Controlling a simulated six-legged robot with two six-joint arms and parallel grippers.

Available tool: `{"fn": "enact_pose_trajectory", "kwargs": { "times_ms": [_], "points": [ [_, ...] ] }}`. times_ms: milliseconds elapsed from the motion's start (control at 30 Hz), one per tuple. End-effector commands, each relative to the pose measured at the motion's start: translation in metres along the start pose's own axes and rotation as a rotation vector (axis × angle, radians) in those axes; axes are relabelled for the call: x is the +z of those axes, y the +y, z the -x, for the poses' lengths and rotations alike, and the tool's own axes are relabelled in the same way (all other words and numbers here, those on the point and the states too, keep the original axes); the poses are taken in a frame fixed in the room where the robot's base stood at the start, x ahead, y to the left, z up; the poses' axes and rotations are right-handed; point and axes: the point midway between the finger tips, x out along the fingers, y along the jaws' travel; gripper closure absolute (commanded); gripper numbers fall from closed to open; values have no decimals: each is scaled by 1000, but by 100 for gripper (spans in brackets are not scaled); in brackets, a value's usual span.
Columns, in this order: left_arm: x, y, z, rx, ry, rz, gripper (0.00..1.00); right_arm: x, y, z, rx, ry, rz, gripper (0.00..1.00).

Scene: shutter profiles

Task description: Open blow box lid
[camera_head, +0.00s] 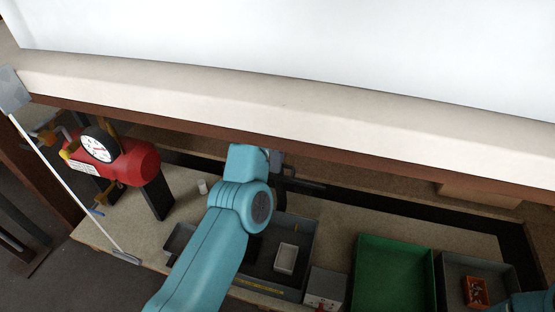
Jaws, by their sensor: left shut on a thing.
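The blow box lid (300,105) is the wide pale panel with a brown lower edge across the top of the view. It stands raised and tilted over the box interior. My left arm comes up from the bottom, and its gripper (280,170) is at the lid's lower edge near the middle. The gripper is shut on the lid, though the wrist and the edge hide most of the contact. Part of my right arm shows at the bottom right corner; its gripper is out of view.
Below the lid are a red tank with a gauge (133,160), a grey tray with a small white box (286,258), a green bin (390,280) and a grey bin with an orange box (475,290). A thin pale rod (65,190) slants down at the left.

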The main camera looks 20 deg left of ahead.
Motion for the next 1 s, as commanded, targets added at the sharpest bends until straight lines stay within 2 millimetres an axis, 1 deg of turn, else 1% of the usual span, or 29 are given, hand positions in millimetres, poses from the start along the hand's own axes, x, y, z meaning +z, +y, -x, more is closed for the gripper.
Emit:
{"fn": "enact_pose_trajectory", "kwargs": {
  "times_ms": [333, 367, 400, 433, 1000],
  "points": [
    [2, -1, -1, -1, -2, 2, 100, 0, 0, 0, 0, 0, 0, 100],
    [2, -1, 0, -1, -1, 2, 78, 0, 0, 0, 0, 0, 0, 100],
    [2, -1, 0, -2, -1, 2, 65, 0, 0, 0, 0, 0, 0, 100],
    [2, -1, 0, -2, -1, 2, 62, 0, 0, 0, 0, 0, 0, 100],
    [1, -3, 1, -3, 0, 2, 62, 0, 0, 0, 0, 0, 0, 100]
  ]
}}
